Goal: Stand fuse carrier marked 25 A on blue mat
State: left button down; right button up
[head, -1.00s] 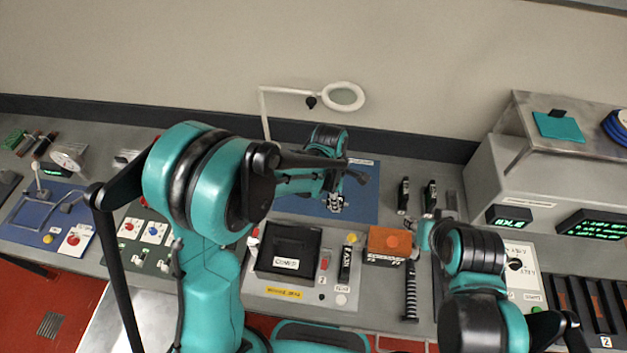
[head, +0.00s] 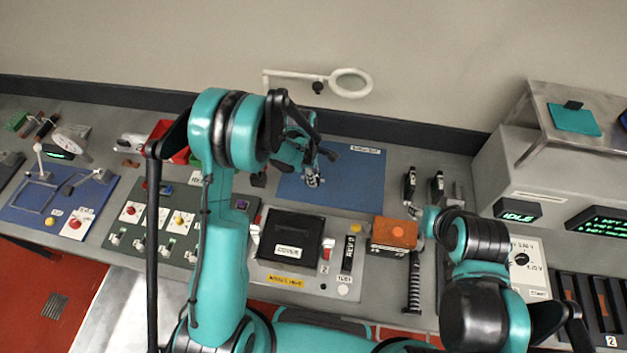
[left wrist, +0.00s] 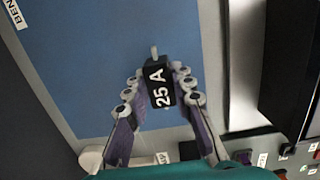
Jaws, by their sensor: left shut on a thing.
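The fuse carrier is a small black block marked 25 A (left wrist: 160,86), with a pale tip at its far end. My left gripper (left wrist: 160,82) is shut on it, a finger on each side, in the left wrist view. In the head view my left gripper (head: 313,181) is over the left part of the blue mat (head: 355,180); the carrier is too small there to make out. The mat also fills much of the left wrist view (left wrist: 90,60). I cannot tell whether the carrier touches the mat. My right gripper (head: 430,222) is mostly hidden by its arm, near the orange-topped box.
Two black upright pieces (head: 409,186) stand right of the mat. The orange-topped box (head: 394,233) and black cover box (head: 290,236) are in front. A magnifier lamp (head: 351,83) rises behind. The mat's right half is clear.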

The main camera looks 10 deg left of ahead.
pick_arm(q)
notch_tip(320, 180, down, 3)
jog(key=shift+w+f, duration=0.1)
jog(key=c, duration=1.3)
grip_release()
jog(key=shift+b, duration=0.3)
